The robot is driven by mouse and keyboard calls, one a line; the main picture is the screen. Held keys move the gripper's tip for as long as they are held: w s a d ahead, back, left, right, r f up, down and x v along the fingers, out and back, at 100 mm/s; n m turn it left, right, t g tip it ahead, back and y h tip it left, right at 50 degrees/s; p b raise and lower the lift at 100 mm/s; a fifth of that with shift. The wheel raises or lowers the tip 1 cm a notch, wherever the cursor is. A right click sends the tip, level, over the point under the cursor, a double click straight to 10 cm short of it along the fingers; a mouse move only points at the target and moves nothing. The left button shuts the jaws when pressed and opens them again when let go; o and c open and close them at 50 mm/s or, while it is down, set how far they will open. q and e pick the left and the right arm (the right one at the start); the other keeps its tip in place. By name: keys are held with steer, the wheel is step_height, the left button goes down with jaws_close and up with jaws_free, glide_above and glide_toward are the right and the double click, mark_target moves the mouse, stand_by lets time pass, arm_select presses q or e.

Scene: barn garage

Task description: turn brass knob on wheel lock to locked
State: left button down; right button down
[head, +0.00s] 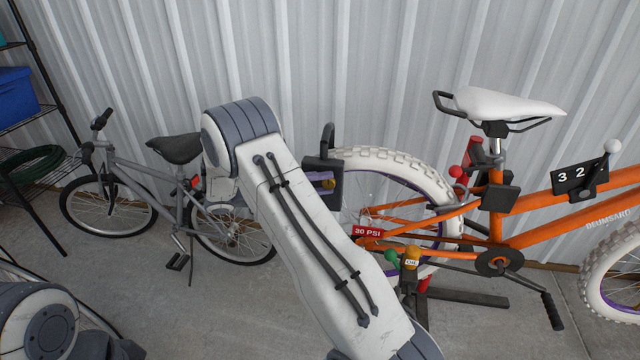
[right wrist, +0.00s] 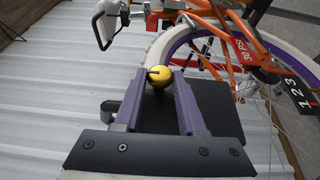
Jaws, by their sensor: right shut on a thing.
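The wheel lock (head: 326,160) is a black box with a dark shackle, at the left edge of the orange bike's rear tyre. In the right wrist view its dark body (right wrist: 222,112) lies behind the fingers. The round brass knob (right wrist: 158,76) has a short dark mark on its face, pointing left in that view. My right gripper (right wrist: 158,82) has its two purple fingers shut on the knob, one on each side. In the head view my right arm hides most of the gripper (head: 320,178) and the knob. My left gripper is out of view.
The orange bike (head: 535,212) stands by the corrugated wall. A green knob and an orange-yellow knob (head: 411,258) stand near its rear hub, beside a red 30 PSI tag (head: 367,232). A grey bike (head: 150,185) and a shelf (head: 40,120) stand left.

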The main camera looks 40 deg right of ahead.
steer(key=c, duration=0.5)
jaws_free()
steer(key=v, duration=1)
steer(key=shift+w+a+f+p, duration=0.1)
steer(key=shift+a+p, duration=0.15)
steer(key=shift+p, duration=0.1)
